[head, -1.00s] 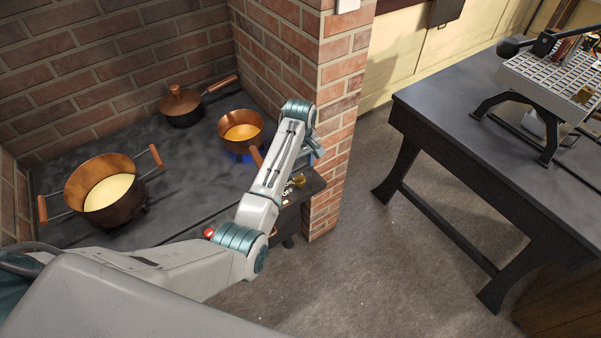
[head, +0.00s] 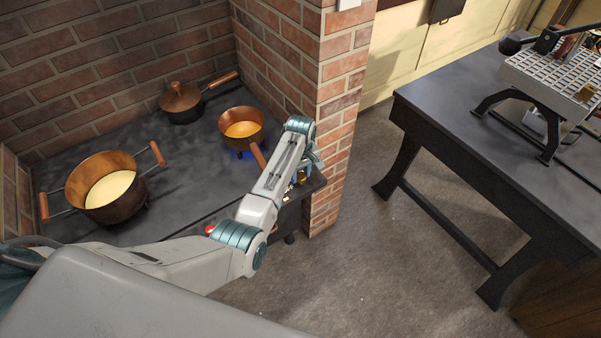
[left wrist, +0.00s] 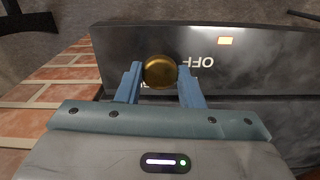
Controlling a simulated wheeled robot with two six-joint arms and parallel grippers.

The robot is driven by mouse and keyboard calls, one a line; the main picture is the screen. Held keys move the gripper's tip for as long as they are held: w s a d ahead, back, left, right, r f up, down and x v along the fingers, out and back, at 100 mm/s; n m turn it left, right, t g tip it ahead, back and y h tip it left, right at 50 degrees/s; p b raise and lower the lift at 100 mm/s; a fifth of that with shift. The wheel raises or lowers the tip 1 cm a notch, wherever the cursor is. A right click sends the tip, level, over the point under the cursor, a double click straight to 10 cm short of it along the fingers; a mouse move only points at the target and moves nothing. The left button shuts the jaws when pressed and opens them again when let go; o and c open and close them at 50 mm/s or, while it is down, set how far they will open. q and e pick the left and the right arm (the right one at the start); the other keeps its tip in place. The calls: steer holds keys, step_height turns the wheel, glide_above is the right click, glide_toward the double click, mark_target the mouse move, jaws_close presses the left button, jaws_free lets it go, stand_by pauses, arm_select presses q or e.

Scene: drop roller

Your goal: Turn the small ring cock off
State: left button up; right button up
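The small ring cock is a round brass knob (left wrist: 160,72) on the dark front panel (left wrist: 240,60) of the stove, beside the upside-down word OFF in the left wrist view. My left gripper (left wrist: 160,80) has its two blue fingers apart, one on each side of the knob; whether they touch it is hard to tell. In the head view my left gripper (head: 303,172) is at the stove's front right corner and mostly covers the knob. A blue flame glow (head: 240,154) shows under the small copper saucepan (head: 241,128). My right gripper is not in view.
A large two-handled copper pot (head: 104,187) and a lidded pan (head: 181,102) stand on the stove top (head: 180,155). A brick pillar (head: 340,110) rises close beside the gripper. A dark table (head: 450,105) stands at right, with open floor between.

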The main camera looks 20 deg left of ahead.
arm_select(q)
steer(key=shift+r+n+p, duration=0.1)
steer(key=shift+n+p, duration=0.2)
steer(key=shift+p, duration=0.1)
steer(key=n+p, duration=0.2)
steer(key=shift+r+n, duration=0.1)
steer(key=shift+n, duration=0.3)
steer(key=n+p, duration=0.2)
steer(key=n, duration=0.1)
steer(key=shift+n+p, duration=0.55)
steer(key=shift+n, duration=1.15)
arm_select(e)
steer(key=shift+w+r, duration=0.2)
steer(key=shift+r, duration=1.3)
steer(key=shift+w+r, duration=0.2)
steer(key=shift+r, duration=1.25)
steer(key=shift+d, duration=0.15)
arm_select(q)
steer(key=o, duration=1)
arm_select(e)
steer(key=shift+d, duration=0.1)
